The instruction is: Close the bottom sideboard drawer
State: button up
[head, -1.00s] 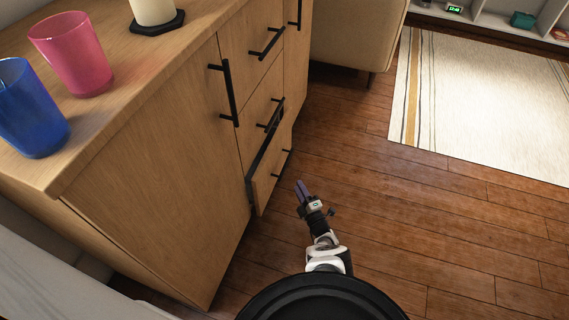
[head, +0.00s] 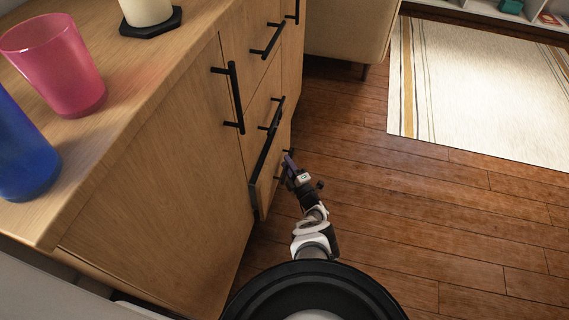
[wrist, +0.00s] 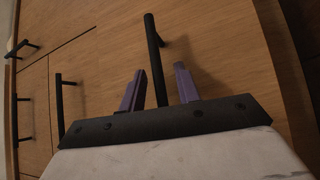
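The bottom sideboard drawer (head: 265,193) stands out a little from the sideboard (head: 160,170), with a dark gap along its top edge. My gripper (head: 289,163) is low in front of this drawer, by its handle, and partly covers its front in the head view. In the wrist view my gripper (wrist: 160,87) is open, with two purple fingers apart. A black bar handle (wrist: 152,40) runs between the fingers in the picture. I cannot tell whether the fingers touch it or the drawer front.
A pink cup (head: 58,68), a blue cup (head: 20,150) and a candle on a black base (head: 150,22) stand on the sideboard top. Wooden floor (head: 400,220) to the right is clear, with a striped rug (head: 480,90) beyond.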

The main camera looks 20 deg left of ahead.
jog(key=shift+c, duration=0.4)
grip_shut()
